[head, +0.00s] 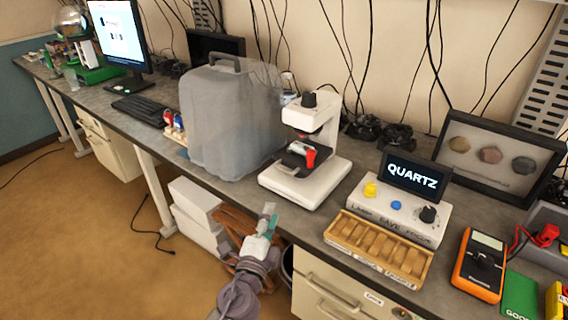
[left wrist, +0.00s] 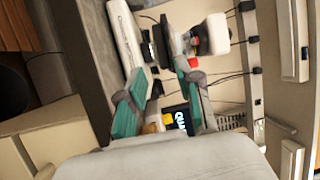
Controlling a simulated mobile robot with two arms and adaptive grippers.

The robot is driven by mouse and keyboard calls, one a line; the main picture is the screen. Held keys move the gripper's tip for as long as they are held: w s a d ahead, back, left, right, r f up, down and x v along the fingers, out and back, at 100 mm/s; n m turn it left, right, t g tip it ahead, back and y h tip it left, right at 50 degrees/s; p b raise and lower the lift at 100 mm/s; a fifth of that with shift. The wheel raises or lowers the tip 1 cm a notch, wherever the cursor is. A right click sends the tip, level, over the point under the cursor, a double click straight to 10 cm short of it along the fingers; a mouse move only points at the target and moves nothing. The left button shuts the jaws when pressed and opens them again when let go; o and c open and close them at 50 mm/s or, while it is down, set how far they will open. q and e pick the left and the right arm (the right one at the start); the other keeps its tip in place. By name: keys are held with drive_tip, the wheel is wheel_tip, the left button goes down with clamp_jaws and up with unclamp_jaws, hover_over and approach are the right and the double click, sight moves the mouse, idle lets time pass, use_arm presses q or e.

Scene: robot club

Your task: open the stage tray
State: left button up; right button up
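The white microscope-like instrument (head: 310,150) stands on the bench, right of a translucent grey cover. Its dark stage (head: 290,161) sits low under the head, with a red knob or handle (head: 311,158) at its right. Whether the stage tray is shut or partly out is hard to tell. My left gripper (head: 268,214), with teal fingers, is in front of the bench edge, below and left of the instrument, touching nothing. In the left wrist view, the teal fingers (left wrist: 160,78) are apart and empty; the instrument (left wrist: 126,35) appears tilted beyond them. My right gripper is out of view.
The grey cover (head: 232,115) stands close left of the instrument. Right of it are a control box with a QUARTZ screen (head: 415,176), a wooden slotted tray (head: 380,250) and an orange multimeter (head: 480,265). Drawers (head: 335,290) are under the bench. White boxes (head: 197,205) stand below.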

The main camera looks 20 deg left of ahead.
sight(283, 169)
use_arm(q)
drive_tip(key=w+r, duration=0.1)
drive_tip(key=w, duration=0.3)
drive_tip(key=w+r+p, duration=0.1)
drive_tip(key=w, duration=0.4)
drive_tip(key=w+r+p, duration=0.1)
drive_tip(key=w+r, duration=0.1)
drive_tip(key=w, duration=0.2)
drive_tip(key=shift+w+a, duration=0.25)
drive_tip(key=shift+a, duration=0.1)
clamp_jaws()
drive_tip(key=shift+r, duration=0.1)
